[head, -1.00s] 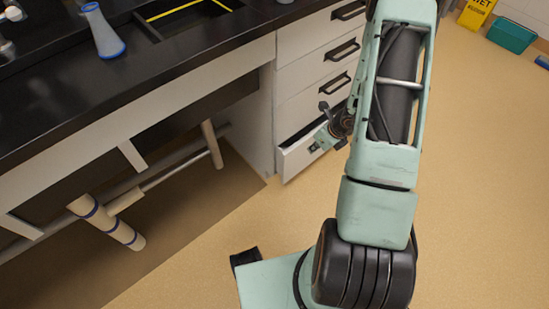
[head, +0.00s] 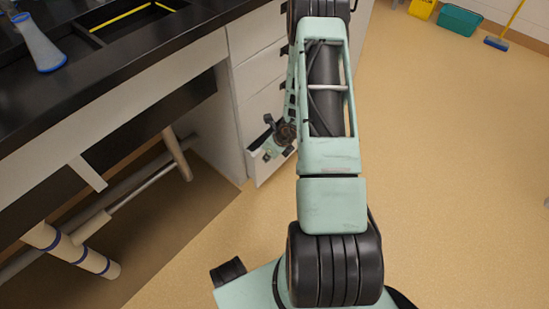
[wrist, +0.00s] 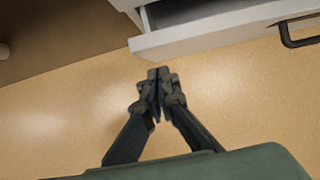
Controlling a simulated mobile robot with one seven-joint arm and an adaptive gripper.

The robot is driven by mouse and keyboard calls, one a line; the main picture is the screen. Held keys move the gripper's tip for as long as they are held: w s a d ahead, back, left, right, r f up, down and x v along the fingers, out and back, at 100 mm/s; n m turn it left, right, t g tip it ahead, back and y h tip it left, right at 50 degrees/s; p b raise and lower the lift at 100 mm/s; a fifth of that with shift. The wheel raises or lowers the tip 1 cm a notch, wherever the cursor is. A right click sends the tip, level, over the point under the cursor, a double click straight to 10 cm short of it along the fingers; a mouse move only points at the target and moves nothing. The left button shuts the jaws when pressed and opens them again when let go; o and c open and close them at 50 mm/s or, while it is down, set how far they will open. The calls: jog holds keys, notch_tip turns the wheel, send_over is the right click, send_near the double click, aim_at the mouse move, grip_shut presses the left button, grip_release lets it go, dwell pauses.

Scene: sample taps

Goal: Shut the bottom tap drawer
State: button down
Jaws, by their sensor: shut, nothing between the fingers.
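The bottom drawer (head: 272,170) of the white cabinet stands partly open. Its front panel shows low behind my arm in the head view. In the wrist view the drawer front (wrist: 215,30) crosses the top right, with a dark gap behind its top edge and a black handle (wrist: 300,41) at the right. My gripper (wrist: 158,73) is shut and empty, just outside the left end of the drawer front. Whether its tips touch the panel I cannot tell. In the head view my gripper (head: 268,150) is small and overlaps the drawer, and my forearm hides the drawer's right part.
A black benchtop (head: 110,70) runs along the left, carrying a flask (head: 40,45). The floor (head: 450,180) on the right is clear. A green bin (head: 460,20) and a broom (head: 503,35) stand far back.

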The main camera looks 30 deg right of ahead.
aim_at(257, 152)
jog(key=shift+w+a+r, duration=0.1)
jog(key=shift+w+a, duration=0.1)
jog(key=shift+w, duration=0.3)
jog(key=shift+w+a, duration=0.15)
jog(key=shift+w, duration=0.35)
jog(key=shift+w+a+r+p, duration=0.1)
jog(key=shift+w+a+p, duration=0.15)
jog(key=shift+w+p, duration=0.2)
jog(key=shift+w+a+r+p, duration=0.1)
jog(key=shift+w+a+p, duration=0.1)
jog(key=shift+w+p, duration=0.2)
jog(key=shift+w+a+f, duration=0.15)
jog(key=shift+w, duration=0.3)
jog(key=shift+s+f, duration=0.1)
